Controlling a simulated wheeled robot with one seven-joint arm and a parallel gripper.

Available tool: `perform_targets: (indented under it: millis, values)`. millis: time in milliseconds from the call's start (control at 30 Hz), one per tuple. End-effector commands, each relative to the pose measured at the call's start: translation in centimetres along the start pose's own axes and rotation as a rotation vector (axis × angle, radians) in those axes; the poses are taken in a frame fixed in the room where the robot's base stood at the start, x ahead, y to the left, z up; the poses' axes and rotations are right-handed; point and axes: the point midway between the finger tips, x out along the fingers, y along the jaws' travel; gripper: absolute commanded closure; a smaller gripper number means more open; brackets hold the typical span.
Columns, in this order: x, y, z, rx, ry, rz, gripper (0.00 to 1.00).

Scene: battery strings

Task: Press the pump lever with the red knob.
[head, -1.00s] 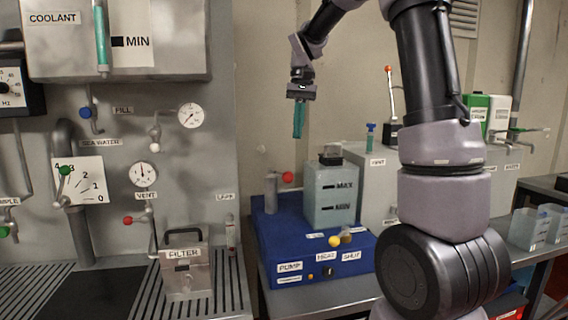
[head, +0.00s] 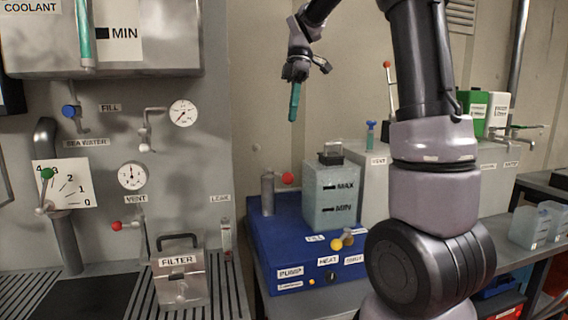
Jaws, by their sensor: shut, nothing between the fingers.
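The red knob (head: 288,179) of the pump lever sits at the left rear of the blue pump unit (head: 266,238), beside a grey upright cylinder (head: 267,193). The lever's own rod is hard to make out. A clear gap separates the fingertips from the knob.
A translucent tank (head: 331,195) marked MAX and MIN stands right of the knob. A yellow knob (head: 337,244) is at the unit's front. Another red-topped lever (head: 388,66) stands behind, and a red VENT knob (head: 116,226) is on the left panel. Air above the pump knob is clear.

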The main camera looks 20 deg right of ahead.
Motion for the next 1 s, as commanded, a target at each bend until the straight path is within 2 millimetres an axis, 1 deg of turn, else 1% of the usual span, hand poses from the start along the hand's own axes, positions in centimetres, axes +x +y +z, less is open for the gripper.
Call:
perform_targets:
  millis: [133, 400, 467, 567, 667, 1000]
  values:
    - [-0.1, -0.1, 0.0, -0.039, 0.002, -0.002, 1.0]
    - [-0.1, -0.1, 0.0, -0.039, 0.002, -0.002, 1.0]
    - [0.1, -0.1, 0.0, -0.039, 0.001, -0.002, 1.0]
    - [0.8, -0.1, 0.0, -0.039, 0.0, -0.004, 1.0]
    - [2.2, -0.2, 0.0, -0.04, 0.001, -0.006, 1.0]
    - [9.4, -0.2, 0.0, -0.039, 0.001, -0.006, 1.0]
